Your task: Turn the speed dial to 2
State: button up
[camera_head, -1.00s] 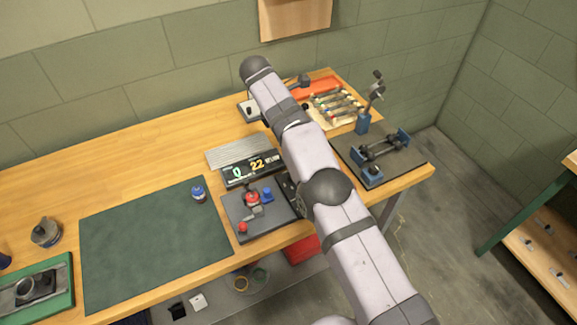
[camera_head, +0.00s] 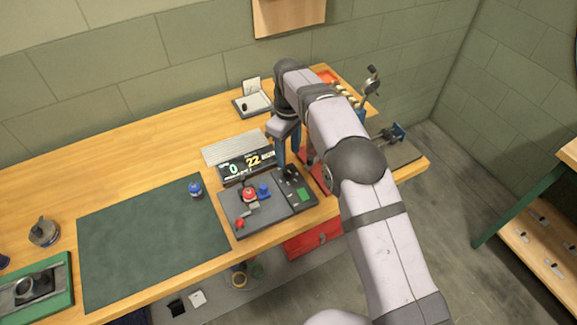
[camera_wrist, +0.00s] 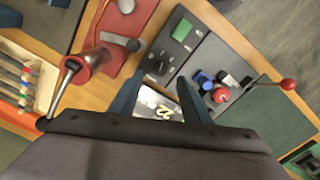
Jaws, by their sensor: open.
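The grey control panel (camera_head: 270,210) lies near the bench's front edge. A small dark round knob, which looks like the speed dial, sits on its right section; it shows in the wrist view (camera_wrist: 157,66) between my fingertips. I cannot read its marks. My gripper (camera_head: 296,163) is open above the panel's back right part, fingers pointing down, with nothing held. In the wrist view, its fingers (camera_wrist: 161,78) are spread on either side of the knob; contact cannot be told. The display (camera_head: 247,164) behind the panel reads 0 and 22.
A red mushroom knob (camera_head: 249,194), a blue knob (camera_head: 263,189) and a red-balled lever (camera_head: 239,223) stand on the panel's left. A red plate with a red clamp-like fixture (camera_wrist: 88,65) is close beside my gripper. The green mat (camera_head: 150,240) is mostly clear.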

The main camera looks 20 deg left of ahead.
aim_at(288, 170)
jog(key=shift+f+p, duration=1.25)
jog(key=shift+f, duration=2.2)
jog(key=c, duration=1)
